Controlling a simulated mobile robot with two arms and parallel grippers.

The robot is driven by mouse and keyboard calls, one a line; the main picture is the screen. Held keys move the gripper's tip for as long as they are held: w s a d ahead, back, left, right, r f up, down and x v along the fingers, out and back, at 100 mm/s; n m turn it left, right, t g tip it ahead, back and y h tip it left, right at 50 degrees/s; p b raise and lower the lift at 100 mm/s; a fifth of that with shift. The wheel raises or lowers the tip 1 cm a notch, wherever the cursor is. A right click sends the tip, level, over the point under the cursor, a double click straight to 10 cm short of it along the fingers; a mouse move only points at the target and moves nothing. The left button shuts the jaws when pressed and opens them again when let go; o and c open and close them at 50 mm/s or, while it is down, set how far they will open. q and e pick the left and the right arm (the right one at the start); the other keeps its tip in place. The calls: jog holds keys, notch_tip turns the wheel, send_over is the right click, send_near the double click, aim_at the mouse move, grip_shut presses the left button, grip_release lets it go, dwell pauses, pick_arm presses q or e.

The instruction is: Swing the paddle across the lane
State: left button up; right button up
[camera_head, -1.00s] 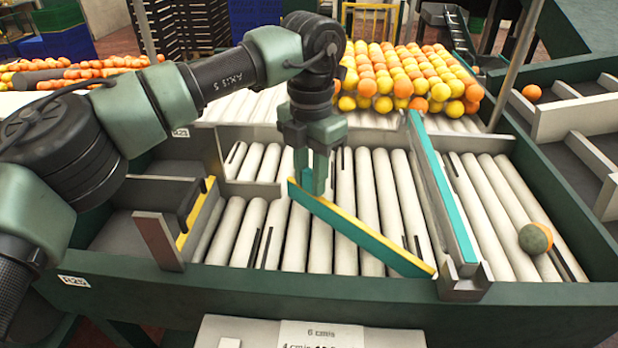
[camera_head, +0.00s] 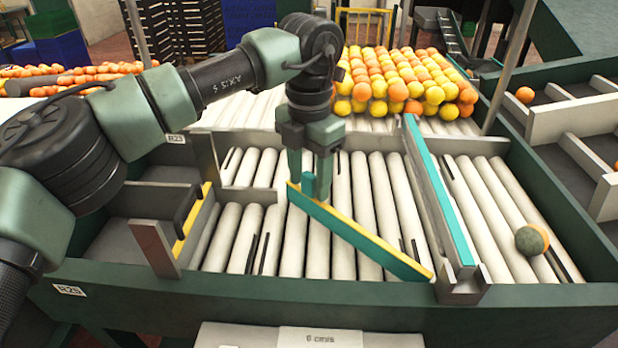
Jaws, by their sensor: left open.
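The paddle (camera_head: 365,238) is a long teal bar with a yellow top edge. It lies diagonally over the white rollers, from the middle of the lane to near the foot of the teal divider (camera_head: 440,195). My left gripper (camera_head: 308,180) points down at the paddle's far left end. Its fingers are open, one on each side of a small teal upright handle (camera_head: 308,186) on the paddle. I cannot tell whether they touch it. My right gripper is not in view.
A half-green, half-orange fruit (camera_head: 532,240) lies on the rollers right of the divider. Many oranges and yellow fruit (camera_head: 400,82) are heaped behind the lane. A yellow-edged gate (camera_head: 190,228) stands at left. Grey-walled bins (camera_head: 575,115) stand at right.

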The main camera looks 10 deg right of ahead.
pick_arm(q)
notch_tip(320, 180, up, 8)
jog(key=shift+f+b, duration=0.25)
jog(key=shift+b, duration=0.2)
